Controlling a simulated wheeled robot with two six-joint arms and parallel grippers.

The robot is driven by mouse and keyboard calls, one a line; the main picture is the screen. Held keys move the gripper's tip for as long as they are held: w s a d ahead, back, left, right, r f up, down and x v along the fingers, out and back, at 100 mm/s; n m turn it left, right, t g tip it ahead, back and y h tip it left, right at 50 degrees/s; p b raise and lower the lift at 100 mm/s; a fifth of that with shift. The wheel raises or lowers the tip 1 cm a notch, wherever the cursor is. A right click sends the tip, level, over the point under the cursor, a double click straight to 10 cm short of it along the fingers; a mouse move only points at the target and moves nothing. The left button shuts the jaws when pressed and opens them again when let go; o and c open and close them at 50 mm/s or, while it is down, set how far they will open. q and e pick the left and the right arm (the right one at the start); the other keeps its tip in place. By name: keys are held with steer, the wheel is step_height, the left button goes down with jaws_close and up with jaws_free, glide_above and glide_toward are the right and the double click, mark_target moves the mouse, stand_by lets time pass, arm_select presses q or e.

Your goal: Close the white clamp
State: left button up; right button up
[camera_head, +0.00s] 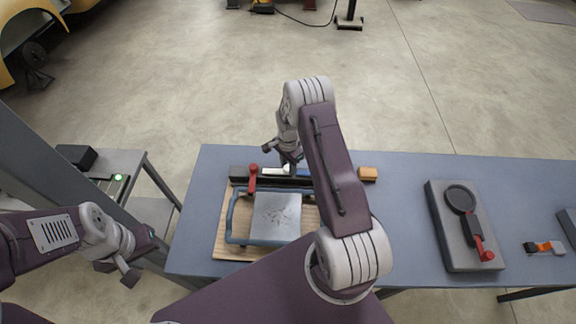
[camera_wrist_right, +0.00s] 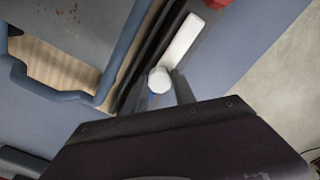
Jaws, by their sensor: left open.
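The white clamp (camera_head: 275,172) is on the dark bar along the back of the wooden board. In the right wrist view its white lever (camera_wrist_right: 184,38) lies along the bar, with a round end towards my gripper. My right gripper (camera_head: 288,160) is right over or beside this lever in the head view; contact cannot be told. My left gripper (camera_head: 122,268) is open and empty, off the table's left end, far from the clamp.
A red clamp (camera_head: 253,176) stands at the bar's left end, and an orange block (camera_head: 367,173) at its right. A blue frame (camera_head: 231,215) surrounds a grey plate (camera_head: 277,216) on the wooden board (camera_head: 222,240). A grey block with a black round tool (camera_head: 461,200) lies right.

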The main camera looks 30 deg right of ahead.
jaws_close()
steer(key=shift+w+r, duration=0.15)
stand_by(0.9)
steer(key=shift+n, duration=0.3)
steer(key=n+b, duration=0.1)
steer(key=n, duration=0.1)
steer(key=shift+n+b, duration=0.4)
steer(key=n+b, duration=0.1)
steer(key=n, duration=0.3)
steer(key=shift+w+n+b, duration=0.1)
steer(key=shift+n+b, duration=0.2)
steer(key=n+b, duration=0.1)
steer(key=n, duration=0.4)
steer(key=shift+n+b, duration=0.55)
steer(key=shift+n, duration=1.85)
